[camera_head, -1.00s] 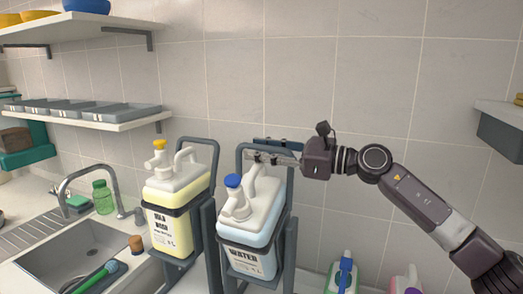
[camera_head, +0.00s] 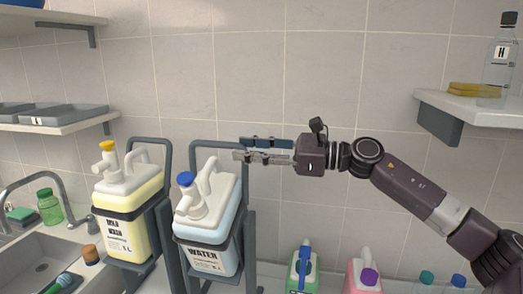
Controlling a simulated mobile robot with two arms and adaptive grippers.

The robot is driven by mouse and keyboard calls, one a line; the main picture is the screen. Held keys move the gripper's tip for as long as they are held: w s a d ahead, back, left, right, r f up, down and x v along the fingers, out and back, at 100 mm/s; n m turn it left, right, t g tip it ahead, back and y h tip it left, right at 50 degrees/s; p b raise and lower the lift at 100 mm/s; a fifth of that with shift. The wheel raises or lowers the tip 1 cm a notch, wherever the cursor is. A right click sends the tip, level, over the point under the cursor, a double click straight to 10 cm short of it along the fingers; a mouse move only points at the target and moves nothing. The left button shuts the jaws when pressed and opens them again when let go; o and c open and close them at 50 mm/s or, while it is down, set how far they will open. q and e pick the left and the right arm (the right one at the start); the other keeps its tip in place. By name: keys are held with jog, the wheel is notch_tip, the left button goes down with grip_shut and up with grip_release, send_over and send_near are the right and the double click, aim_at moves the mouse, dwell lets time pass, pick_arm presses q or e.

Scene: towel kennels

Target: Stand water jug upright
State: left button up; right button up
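The water jug (camera_head: 228,219) is a white and pale-blue container with a blue cap and a "WATER" label. It sits in a dark grey cradle frame (camera_head: 183,240) left of centre. Its top and spout face toward me and it looks slightly tilted, much like the yellow jug beside it; I cannot tell its exact angle. The jug's white handle (camera_head: 208,174) is free. My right gripper (camera_head: 248,149) is up and right of the handle, apart from it, with its two fingers level, a gap between them and nothing held. My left gripper is out of view.
A yellow "MILD WASH" jug (camera_head: 148,193) stands in its own frame on the left. A sink (camera_head: 40,268) is at the lower left. Green (camera_head: 302,270) and pink (camera_head: 364,272) bottles stand below my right arm. A shelf (camera_head: 465,108) juts out at the right.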

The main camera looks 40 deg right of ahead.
jog(key=shift+v, duration=1.6)
jog(key=shift+s, duration=0.1)
